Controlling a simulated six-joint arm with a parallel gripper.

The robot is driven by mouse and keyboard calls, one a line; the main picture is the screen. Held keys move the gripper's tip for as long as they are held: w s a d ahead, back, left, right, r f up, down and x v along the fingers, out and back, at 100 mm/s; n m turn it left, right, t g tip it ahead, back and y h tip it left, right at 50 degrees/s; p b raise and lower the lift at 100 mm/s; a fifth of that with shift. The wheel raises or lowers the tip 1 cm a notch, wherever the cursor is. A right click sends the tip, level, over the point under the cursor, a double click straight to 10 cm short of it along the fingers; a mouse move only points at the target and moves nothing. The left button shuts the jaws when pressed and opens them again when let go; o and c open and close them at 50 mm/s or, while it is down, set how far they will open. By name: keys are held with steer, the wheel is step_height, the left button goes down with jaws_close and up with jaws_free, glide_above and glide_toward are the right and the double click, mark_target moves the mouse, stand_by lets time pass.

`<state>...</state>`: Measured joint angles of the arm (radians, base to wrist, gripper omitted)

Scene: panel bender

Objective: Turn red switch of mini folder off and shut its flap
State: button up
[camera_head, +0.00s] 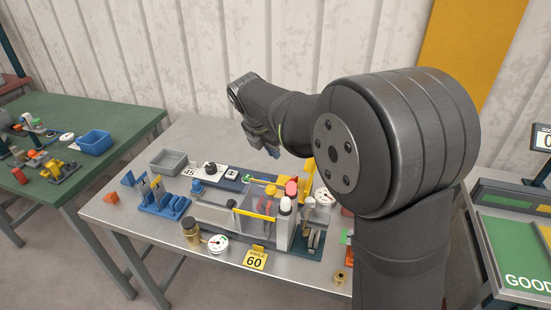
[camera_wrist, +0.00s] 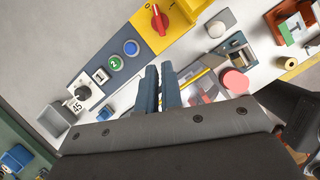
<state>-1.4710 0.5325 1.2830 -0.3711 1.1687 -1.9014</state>
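The red switch (camera_wrist: 158,20) is a round knob with a raised grip on a yellow plate (camera_wrist: 178,38), at the top of the wrist view. In the head view my arm hides the switch, and only a bit of yellow plate (camera_head: 308,168) shows. The mini folder (camera_head: 222,207) stands mid-table. Its clear flap with a yellow edge bar (camera_head: 255,212) shows at its front; its exact angle is hard to tell. My gripper (camera_wrist: 160,68) points down above the table behind the folder, fingers almost together and empty. It also shows in the head view (camera_head: 268,147), apart from the switch.
A grey bin (camera_head: 168,162), blue blocks (camera_head: 165,203), a brass weight (camera_head: 192,232), a dial gauge (camera_head: 218,244) and an angle sign (camera_head: 255,260) stand around the folder. The left table edge is fairly clear.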

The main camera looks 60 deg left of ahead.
steer(key=a+m, duration=0.2)
steer(key=w+a+f+m+h, duration=0.1)
steer(key=a+m, duration=0.1)
steer(key=m, duration=0.1)
steer(key=a+f+m+g+h, duration=0.1)
steer(key=a+m, duration=0.1)
steer(key=m, duration=0.1)
steer(key=shift+w+a+f, duration=0.15)
steer(key=shift+w+a, duration=0.15)
steer(key=shift+w, duration=0.1)
jaws_close()
steer(key=f+m, duration=0.3)
steer(key=f, duration=0.1)
steer(key=w+a+f+m+g+h, duration=0.1)
steer(key=f+m, duration=0.2)
steer(key=f, duration=0.1)
steer(key=w+a+f+m+g+h, duration=0.1)
steer(key=f+m, duration=0.2)
steer(key=f, duration=0.1)
steer(key=shift+f, duration=0.2)
steer(key=shift+w+d+f, duration=0.15)
steer(key=shift+w+d, duration=0.1)
steer(key=shift+d, duration=0.35)
steer(key=shift+w+d+f, duration=0.15)
steer(key=shift+w+d, duration=0.05)
steer(key=shift+d, duration=0.35)
steer(key=shift+w+d, duration=0.3)
steer(key=shift+d, duration=0.4)
